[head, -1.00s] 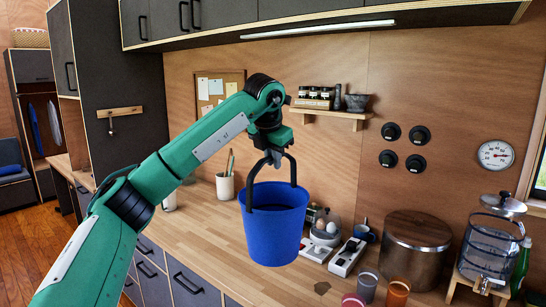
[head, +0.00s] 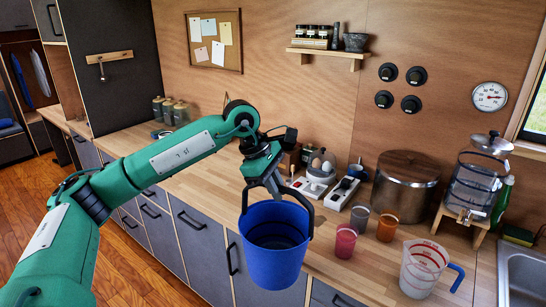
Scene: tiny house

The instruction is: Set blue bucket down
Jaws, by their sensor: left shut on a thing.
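The blue bucket (head: 272,262) hangs upright in the head view, in front of the wooden counter's (head: 345,283) front edge and drawers. Its dark handle arches over the open top, and the inside looks empty. My left gripper (head: 268,183) is above the bucket, shut on the dark handle. The bucket hides part of the counter edge and drawer fronts behind it. My right gripper is not in view.
The counter to the left is mostly clear. Wooden floor (head: 130,270) lies below.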

